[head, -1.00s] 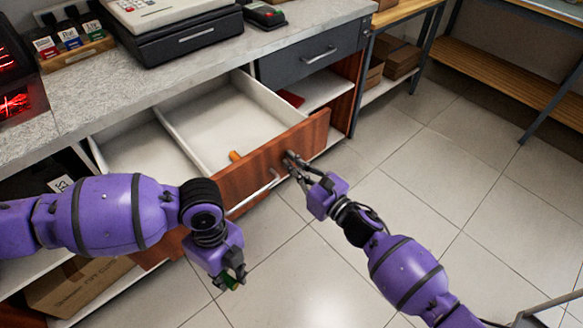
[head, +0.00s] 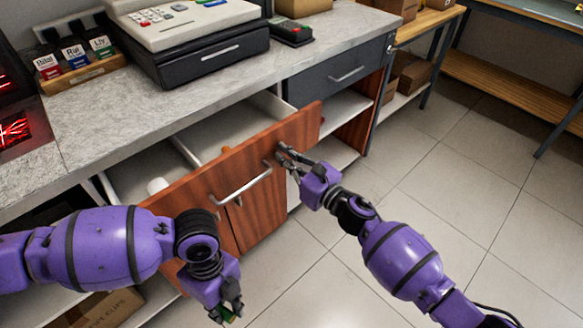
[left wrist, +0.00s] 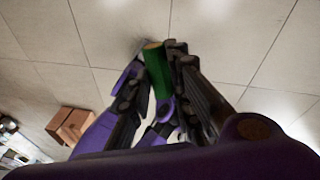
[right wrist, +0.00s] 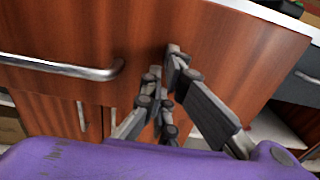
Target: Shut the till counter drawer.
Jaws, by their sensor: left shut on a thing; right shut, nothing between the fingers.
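The till counter drawer has a reddish wood front (head: 298,126) with a silver bar handle (head: 240,187). It stands partly open under the grey counter, its white inside showing behind the front. My right gripper (head: 281,153) is shut and empty, its fingertips at the drawer front, right of the handle. The right wrist view shows the fingertips (right wrist: 163,62) against or very close to the wood (right wrist: 120,35). My left gripper (head: 231,312) is low in front of the counter, shut on a green cylinder (left wrist: 157,72) with a brown end.
A till (head: 205,55) and a card terminal (head: 290,32) stand on the counter (head: 100,120). A shut grey drawer (head: 340,75) is to the right. A white object (head: 157,186) lies in the open drawer. Tiled floor (head: 440,170) is clear at right.

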